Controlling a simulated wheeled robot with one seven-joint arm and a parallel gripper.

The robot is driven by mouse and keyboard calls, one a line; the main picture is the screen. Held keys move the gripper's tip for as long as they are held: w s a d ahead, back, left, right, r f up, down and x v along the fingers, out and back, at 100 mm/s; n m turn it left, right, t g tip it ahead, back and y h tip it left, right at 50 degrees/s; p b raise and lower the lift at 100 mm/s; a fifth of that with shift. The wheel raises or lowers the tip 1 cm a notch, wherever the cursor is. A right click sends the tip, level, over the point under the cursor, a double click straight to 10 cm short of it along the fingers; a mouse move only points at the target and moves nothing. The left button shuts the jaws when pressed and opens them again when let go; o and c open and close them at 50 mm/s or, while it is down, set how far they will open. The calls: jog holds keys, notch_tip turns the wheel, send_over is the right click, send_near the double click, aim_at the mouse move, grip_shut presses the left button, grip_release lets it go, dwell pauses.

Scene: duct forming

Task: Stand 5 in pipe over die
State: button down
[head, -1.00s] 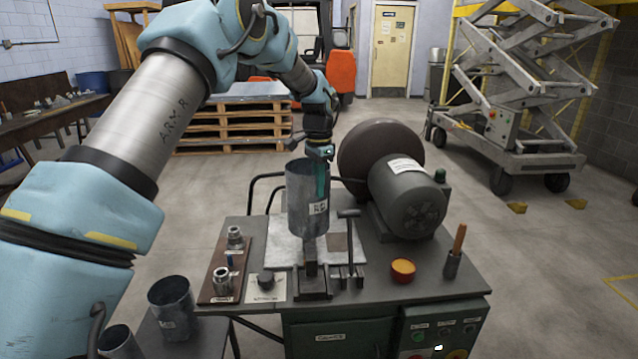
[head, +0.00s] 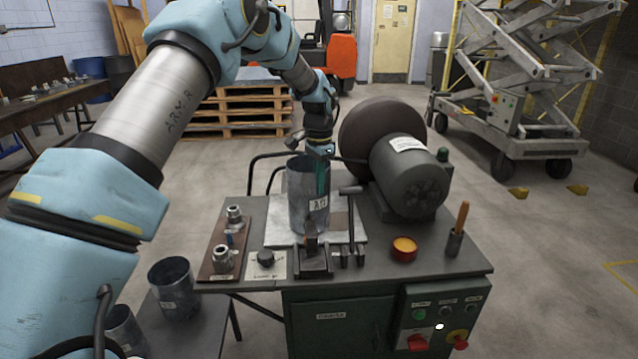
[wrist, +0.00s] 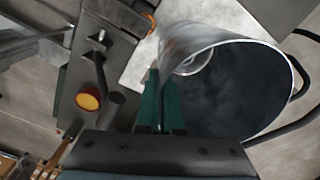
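The 5 in pipe (head: 300,205) is a grey metal cylinder with a white label, standing about upright above the light plate (head: 356,238) on the bench. Its lower end appears to be at or very near the plate; I cannot tell whether it touches. My gripper (head: 321,172) is at the pipe's upper right rim, with its green fingers pointing down. In the wrist view the fingers (wrist: 161,105) close on the wall of the pipe (wrist: 235,85). A smaller ring (wrist: 195,62) shows inside the pipe's dark bore, perhaps the die. The die is hidden in the head view.
A dark round wheel and motor (head: 408,175) stand close on the right. A T-handle (head: 351,215) and a clamp block (head: 312,258) are in front. Fittings on a board (head: 222,250) sit left. Another pipe (head: 174,290) stands on a lower table. An orange-topped pot (head: 404,248) sits right.

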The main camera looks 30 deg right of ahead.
jog(key=c, duration=1.5)
grip_release()
jog(key=shift+f, duration=0.3)
jog(key=o, duration=0.5)
notch_tip(320, 180, up, 11)
jog(key=b, duration=0.3)
jog(key=shift+f, duration=0.1)
jog(key=a+f+n, duration=0.2)
jog(key=a+n, duration=0.7)
jog(key=a, duration=1.9)
jog(key=s+a+f+n, duration=0.2)
jog(key=s+a+n, duration=0.1)
jog(key=s+a, duration=0.4)
jog(key=s+a+f+n+t, duration=0.1)
jog(key=s+a+n, duration=0.3)
jog(key=a, duration=0.6)
jog(key=s, duration=0.2)
jog(key=shift+s+f+n+t, duration=0.3)
jog(key=shift+s+f, duration=0.1)
